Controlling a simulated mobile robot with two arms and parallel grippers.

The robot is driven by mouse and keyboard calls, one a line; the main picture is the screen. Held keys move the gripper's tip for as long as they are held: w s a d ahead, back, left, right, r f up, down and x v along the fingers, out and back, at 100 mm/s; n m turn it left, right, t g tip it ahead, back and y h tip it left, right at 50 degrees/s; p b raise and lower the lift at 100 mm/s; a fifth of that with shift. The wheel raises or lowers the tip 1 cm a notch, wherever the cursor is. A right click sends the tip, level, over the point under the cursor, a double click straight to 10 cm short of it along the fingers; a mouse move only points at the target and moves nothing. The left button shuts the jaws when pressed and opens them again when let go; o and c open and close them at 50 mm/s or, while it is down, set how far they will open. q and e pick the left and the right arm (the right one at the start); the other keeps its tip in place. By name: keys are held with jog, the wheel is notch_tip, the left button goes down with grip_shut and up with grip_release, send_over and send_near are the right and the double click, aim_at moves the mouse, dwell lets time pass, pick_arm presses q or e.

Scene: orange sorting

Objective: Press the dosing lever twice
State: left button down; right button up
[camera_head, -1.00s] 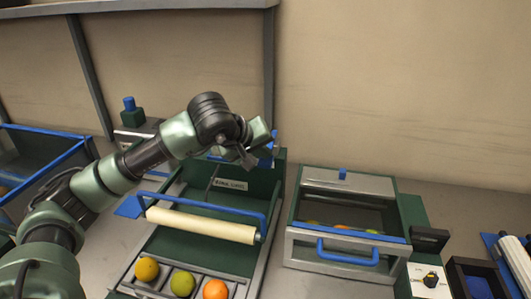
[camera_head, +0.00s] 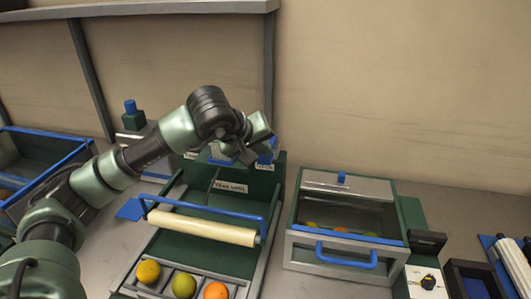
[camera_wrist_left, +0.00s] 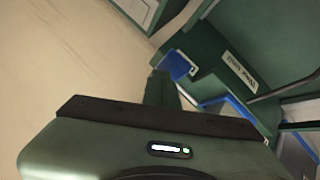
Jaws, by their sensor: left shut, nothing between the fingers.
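A green unit (camera_head: 228,168) with a white label stands behind the roller tray. Blue parts (camera_head: 266,154) show on its upper back edge, partly behind my left gripper; which one is the dosing lever I cannot tell for sure. My left gripper (camera_head: 246,153) is shut and empty, held over the back of this unit. In the left wrist view, a blue tab (camera_wrist_left: 176,64) shows just beyond the dark green fingers (camera_wrist_left: 160,90). Whether they touch cannot be told. My right gripper is out of view.
A cream roller (camera_head: 202,228) with a blue handle lies across the tray, with yellow, green and orange fruit (camera_head: 216,290) in front. A lidded fruit box (camera_head: 345,265) stands to the right. A blue-rimmed bin (camera_head: 45,135) is at left.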

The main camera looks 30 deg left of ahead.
pick_arm(q)
jog(key=shift+r, duration=0.65)
jog(key=shift+p, duration=0.3)
jog(key=shift+r+p, duration=1.6)
jog(key=shift+r, duration=0.9)
